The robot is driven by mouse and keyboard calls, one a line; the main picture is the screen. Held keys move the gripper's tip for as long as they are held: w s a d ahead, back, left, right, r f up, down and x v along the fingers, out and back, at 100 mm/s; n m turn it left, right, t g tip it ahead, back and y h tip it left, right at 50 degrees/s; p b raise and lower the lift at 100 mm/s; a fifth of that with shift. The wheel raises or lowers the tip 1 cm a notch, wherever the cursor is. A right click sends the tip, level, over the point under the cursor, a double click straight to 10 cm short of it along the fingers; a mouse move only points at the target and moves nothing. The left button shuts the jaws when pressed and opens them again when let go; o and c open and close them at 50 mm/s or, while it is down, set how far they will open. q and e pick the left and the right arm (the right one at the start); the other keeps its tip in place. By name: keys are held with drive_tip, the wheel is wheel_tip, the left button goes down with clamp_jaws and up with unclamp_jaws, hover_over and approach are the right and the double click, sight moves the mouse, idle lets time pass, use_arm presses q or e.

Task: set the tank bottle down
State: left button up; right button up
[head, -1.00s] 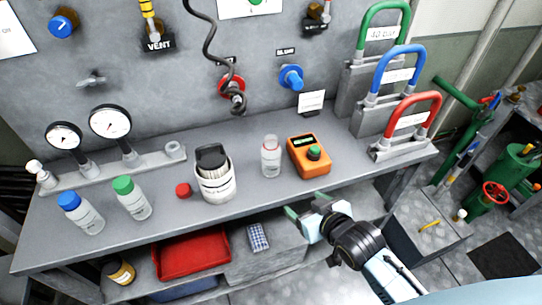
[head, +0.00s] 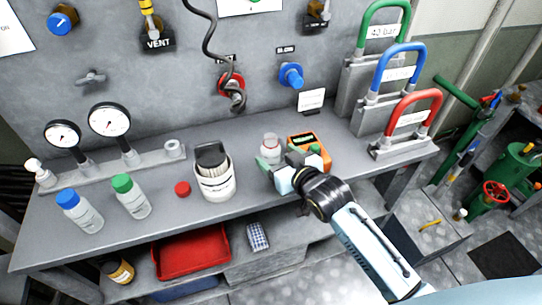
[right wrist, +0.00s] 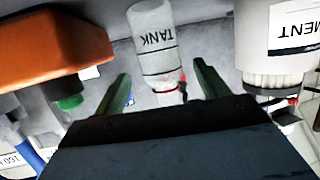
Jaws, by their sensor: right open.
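The tank bottle (head: 270,146), clear with a red ring near its top, stands upright on the bench beside the orange meter. In the right wrist view, which is upside down, the bottle (right wrist: 155,42) shows its TANK label. My right gripper (head: 276,166) is open at the near side of the bottle and hides its lower part in the head view. In the right wrist view its green fingers (right wrist: 161,82) lie to either side of the bottle's neck end. Whether they touch it I cannot tell. My left gripper is not in view.
A white tub (head: 214,183) stands left of the bottle, with a red cap (head: 183,189) beside it. The orange meter (head: 309,150) is close on the right. Blue-capped (head: 80,212) and green-capped (head: 131,196) bottles stand further left. The front bench strip is mostly clear.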

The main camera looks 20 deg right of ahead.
sight(276, 155)
drive_tip(key=x, duration=0.4)
drive_tip(key=shift+a+r, duration=0.1)
drive_tip(key=shift+a, duration=0.05)
drive_tip(key=c, duration=1.1)
drive_tip(key=shift+r, duration=0.1)
drive_tip(key=shift+c, duration=0.4)
